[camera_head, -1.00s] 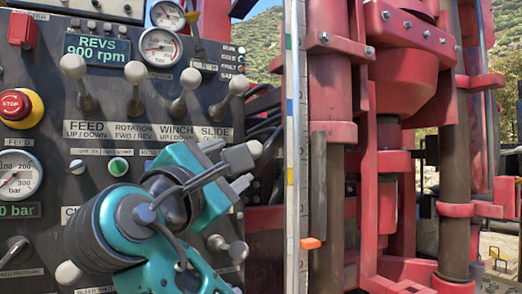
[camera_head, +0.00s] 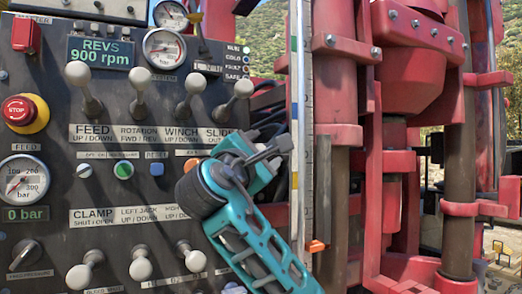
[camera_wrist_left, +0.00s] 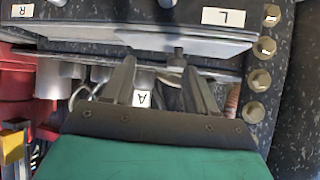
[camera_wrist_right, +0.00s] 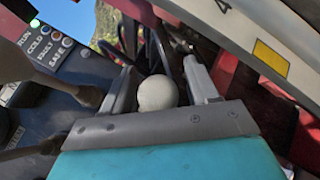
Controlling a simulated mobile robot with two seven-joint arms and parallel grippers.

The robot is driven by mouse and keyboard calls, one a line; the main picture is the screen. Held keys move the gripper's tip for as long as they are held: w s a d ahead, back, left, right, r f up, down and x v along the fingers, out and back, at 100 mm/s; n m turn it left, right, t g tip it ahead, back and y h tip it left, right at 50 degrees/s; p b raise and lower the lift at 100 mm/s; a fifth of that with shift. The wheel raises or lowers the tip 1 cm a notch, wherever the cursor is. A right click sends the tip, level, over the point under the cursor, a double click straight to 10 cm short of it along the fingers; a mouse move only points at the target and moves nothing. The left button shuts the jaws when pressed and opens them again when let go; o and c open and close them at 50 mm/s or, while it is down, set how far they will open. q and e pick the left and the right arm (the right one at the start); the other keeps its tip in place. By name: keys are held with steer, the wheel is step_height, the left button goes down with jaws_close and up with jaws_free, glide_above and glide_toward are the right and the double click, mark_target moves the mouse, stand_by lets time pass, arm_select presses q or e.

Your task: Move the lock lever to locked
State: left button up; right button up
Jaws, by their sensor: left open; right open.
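I cannot tell for certain which handle is the lock lever. The control panel (camera_head: 60,190) in the head view has several levers with pale round knobs. The slide lever (camera_head: 243,88) is at the right end of the upper row. My right gripper (camera_head: 278,150) is at the panel's right edge, below that lever. In the right wrist view a pale round knob (camera_wrist_right: 156,93) shows between its open fingers, with no visible grip. My left gripper (camera_wrist_left: 160,66) is open and empty in the left wrist view, facing a metal plate (camera_wrist_left: 185,45). It is outside the head view.
A red drill mast (camera_head: 335,80) with a vertical scale (camera_head: 296,110) and an orange pointer (camera_head: 316,246) stands right of the panel. A red stop button (camera_head: 17,109) is at the left. Large bolts (camera_wrist_left: 258,79) line the right of the left wrist view.

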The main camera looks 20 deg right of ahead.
steer(key=shift+c, duration=0.2)
jaws_close()
stand_by(0.3)
